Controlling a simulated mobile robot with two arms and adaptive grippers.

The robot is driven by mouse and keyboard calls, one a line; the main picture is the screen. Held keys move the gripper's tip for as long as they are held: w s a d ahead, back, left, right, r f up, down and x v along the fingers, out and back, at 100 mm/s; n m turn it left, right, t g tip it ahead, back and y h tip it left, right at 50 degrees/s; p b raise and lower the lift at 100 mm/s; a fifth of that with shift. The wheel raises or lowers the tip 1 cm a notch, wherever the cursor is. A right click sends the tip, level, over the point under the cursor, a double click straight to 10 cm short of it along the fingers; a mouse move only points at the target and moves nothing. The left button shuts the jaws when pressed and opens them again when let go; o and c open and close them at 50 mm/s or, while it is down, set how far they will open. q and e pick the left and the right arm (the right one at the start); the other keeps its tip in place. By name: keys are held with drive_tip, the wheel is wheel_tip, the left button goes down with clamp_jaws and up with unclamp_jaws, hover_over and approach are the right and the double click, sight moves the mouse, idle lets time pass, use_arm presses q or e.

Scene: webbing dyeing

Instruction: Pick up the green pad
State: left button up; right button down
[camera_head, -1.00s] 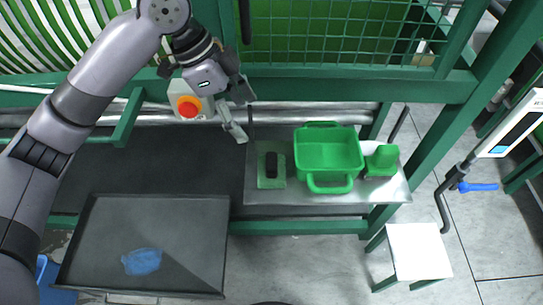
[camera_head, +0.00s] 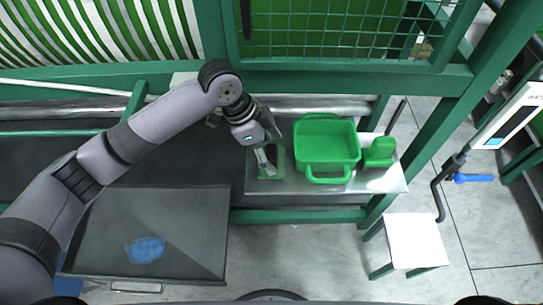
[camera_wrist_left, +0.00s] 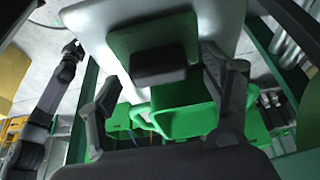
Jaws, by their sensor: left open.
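The green pad (camera_head: 279,174) with a black block-shaped handle lies at the left end of a light metal shelf (camera_head: 310,187). My left gripper (camera_head: 265,162) is over it in the head view and hides most of the pad and its handle. In the left wrist view the green pad (camera_wrist_left: 145,38) and its dark handle (camera_wrist_left: 158,66) show ahead of the open left gripper (camera_wrist_left: 162,78). The handle appears between the two fingers, and I cannot tell whether they touch it.
A green basket (camera_head: 325,149) stands just right of the pad, with a smaller green piece (camera_head: 380,151) beyond it. A dark tray (camera_head: 190,230) with a blue patch (camera_head: 145,250) is at lower left. A white stool (camera_head: 415,240) stands at lower right. Green frame bars run behind the shelf.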

use_arm(q)
drive_tip(key=shift+d+f, duration=0.2)
drive_tip(key=shift+f, duration=0.25)
drive_tip(key=c, duration=1.3)
drive_tip(key=shift+r, duration=0.1)
drive_tip(key=shift+r, duration=0.5)
wheel_tip(320, 180, up, 2)
drive_tip(key=shift+r+b, duration=0.1)
drive_tip(key=shift+b, duration=0.3)
drive_tip(key=s+b, duration=0.2)
drive_tip(key=s, duration=1.6)
drive_tip(key=shift+r, duration=0.1)
